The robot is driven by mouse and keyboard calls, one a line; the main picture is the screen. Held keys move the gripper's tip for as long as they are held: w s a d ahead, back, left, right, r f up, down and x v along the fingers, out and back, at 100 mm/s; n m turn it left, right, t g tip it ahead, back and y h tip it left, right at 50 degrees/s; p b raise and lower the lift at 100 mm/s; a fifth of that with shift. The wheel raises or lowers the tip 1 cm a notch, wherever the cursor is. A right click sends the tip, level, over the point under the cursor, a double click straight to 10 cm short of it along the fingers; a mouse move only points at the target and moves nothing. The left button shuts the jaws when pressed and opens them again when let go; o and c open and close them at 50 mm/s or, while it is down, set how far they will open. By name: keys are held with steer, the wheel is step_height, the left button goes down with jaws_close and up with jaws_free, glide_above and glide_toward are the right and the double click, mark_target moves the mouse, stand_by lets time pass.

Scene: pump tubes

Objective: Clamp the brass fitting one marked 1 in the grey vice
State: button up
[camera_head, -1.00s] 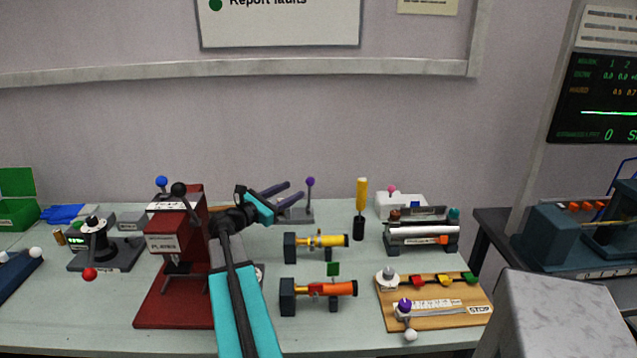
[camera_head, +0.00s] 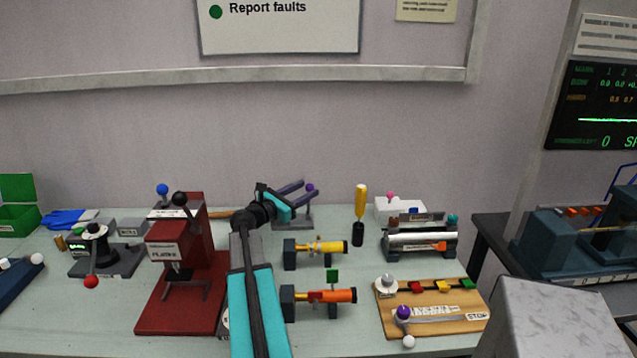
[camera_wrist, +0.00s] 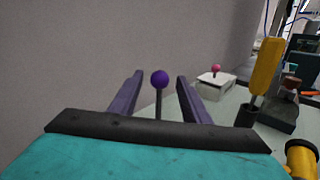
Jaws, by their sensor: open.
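My gripper (camera_head: 302,190) is open, its two purple fingers pointing towards the back of the bench. In the wrist view, my gripper (camera_wrist: 160,78) has a purple ball on a dark upright rod between its fingers, with gaps at both sides. In the head view, this purple ball (camera_head: 310,187) is at the fingertips, above a grey device (camera_head: 294,224) that may be the grey vice. The fingers and arm partly hide this device. I cannot make out a fitting marked 1. A small brass-coloured cylinder (camera_head: 61,243) stands at the far left.
A red press (camera_head: 205,290) stands left of my arm. Yellow (camera_head: 320,248) and orange (camera_head: 332,296) tube assemblies lie on its right. A yellow-handled tool (camera_head: 360,205) stands upright behind them. A wooden board (camera_head: 440,325) lies front right. Some bench between the tubes and board is clear.

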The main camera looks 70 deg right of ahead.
steer(key=p+x, duration=0.1)
steer(key=x, duration=0.6)
jaws_close()
stand_by(0.3)
